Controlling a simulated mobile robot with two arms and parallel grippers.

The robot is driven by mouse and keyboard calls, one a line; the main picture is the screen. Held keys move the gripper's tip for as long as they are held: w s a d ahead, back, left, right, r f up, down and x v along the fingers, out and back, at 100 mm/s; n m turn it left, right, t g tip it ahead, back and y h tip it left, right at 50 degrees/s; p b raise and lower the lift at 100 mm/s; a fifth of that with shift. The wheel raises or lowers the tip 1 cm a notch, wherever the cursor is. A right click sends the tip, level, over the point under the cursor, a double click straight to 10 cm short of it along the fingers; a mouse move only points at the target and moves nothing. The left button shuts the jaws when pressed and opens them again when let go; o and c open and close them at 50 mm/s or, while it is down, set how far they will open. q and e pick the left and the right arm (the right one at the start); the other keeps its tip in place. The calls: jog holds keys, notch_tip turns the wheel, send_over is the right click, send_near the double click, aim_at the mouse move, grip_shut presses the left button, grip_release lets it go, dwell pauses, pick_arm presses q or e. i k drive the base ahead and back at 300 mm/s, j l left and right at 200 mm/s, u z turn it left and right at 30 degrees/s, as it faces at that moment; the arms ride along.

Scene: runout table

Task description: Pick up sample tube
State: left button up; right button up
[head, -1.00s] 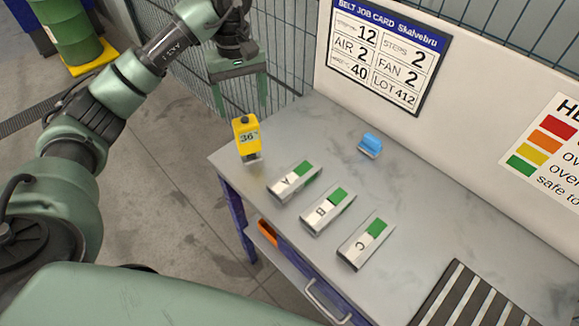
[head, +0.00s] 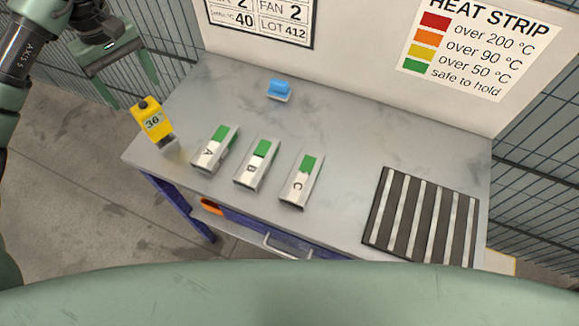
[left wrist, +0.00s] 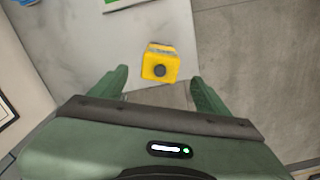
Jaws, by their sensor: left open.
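Three silver box-section pieces with green patches lie in a row on the grey table: A (head: 216,148), B (head: 257,164) and C (head: 302,181). No other tube shows clearly, and the frames do not say which piece is the sample tube. A yellow device with a number display (head: 154,122) stands at the table's left end; its top shows in the left wrist view (left wrist: 160,64). My left gripper (head: 134,96) is open and empty, above and behind this device. In the left wrist view the device appears just beyond and between the fingertips (left wrist: 158,78). My right gripper is out of view.
A small blue object (head: 279,90) sits at the back of the grey table (head: 330,120). A black rack with pale bars (head: 421,215) lies at the right. A white board with a heat strip chart (head: 478,45) stands behind. The table between C and the rack is clear.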

aim_at(298, 189)
jog(key=k+l, duration=0.1)
jog(key=l, duration=0.3)
jog(key=k+l, duration=0.1)
jog(key=l, duration=0.3)
jog(key=k+l+z, duration=0.1)
jog(key=l, duration=0.3)
